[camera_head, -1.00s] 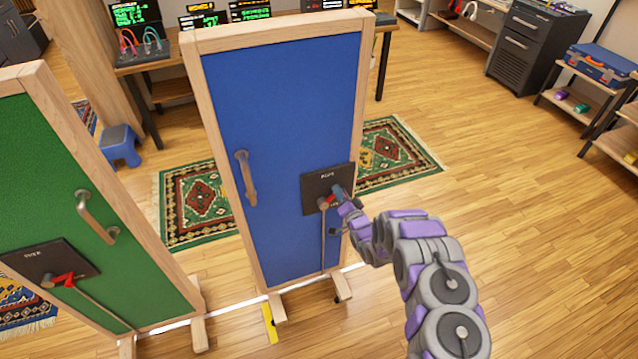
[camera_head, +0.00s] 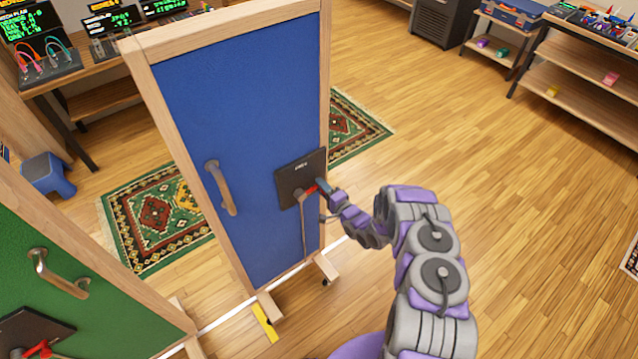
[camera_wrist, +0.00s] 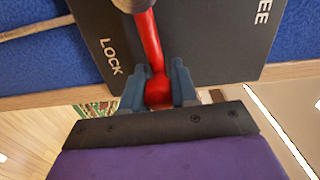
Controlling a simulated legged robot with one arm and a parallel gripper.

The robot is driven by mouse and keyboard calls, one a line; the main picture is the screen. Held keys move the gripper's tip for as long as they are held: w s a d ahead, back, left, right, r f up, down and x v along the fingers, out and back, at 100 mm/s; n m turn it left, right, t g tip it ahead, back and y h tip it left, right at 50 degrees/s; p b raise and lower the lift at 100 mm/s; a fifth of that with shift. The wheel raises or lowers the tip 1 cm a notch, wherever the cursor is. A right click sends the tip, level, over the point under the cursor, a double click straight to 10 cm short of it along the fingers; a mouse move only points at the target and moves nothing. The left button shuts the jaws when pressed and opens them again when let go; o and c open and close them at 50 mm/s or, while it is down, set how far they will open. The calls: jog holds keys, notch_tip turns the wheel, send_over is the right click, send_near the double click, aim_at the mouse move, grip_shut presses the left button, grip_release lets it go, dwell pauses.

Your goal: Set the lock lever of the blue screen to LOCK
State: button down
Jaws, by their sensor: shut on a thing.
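The blue screen (camera_head: 240,110) stands upright in a wooden frame, left of my arm in the head view. A dark lock plate (camera_head: 286,180) is on its lower right. The red lock lever (camera_head: 307,190) is on this plate. In the wrist view the lever (camera_wrist: 148,42) runs from a round pivot to a red knob between my fingers. The word LOCK (camera_wrist: 110,57) is left of the lever, and a partly cut-off word ending in EE (camera_wrist: 262,12) is at the upper right. The lever points at neither word. My gripper (camera_wrist: 158,88) is shut on its knob; it also shows in the head view (camera_head: 324,188).
The blue screen has a curved handle (camera_head: 221,187). A green screen (camera_head: 90,260) with its own handle and red lever stands at the lower left. A patterned rug (camera_head: 165,212) lies behind. Wooden floor (camera_head: 460,130) is open to the right.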

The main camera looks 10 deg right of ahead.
jog(key=shift+f, duration=0.15)
jog(key=c, duration=1.1)
grip_release()
jog(key=shift+f, duration=0.1)
jog(key=shift+o, duration=1.2)
jog(key=shift+d, duration=0.1)
jog(key=p+v, duration=0.1)
jog(key=v, duration=1.6)
jog(key=shift+s+p, duration=0.15)
jog(key=shift+p, duration=0.15)
jog(key=shift+d, duration=0.1)
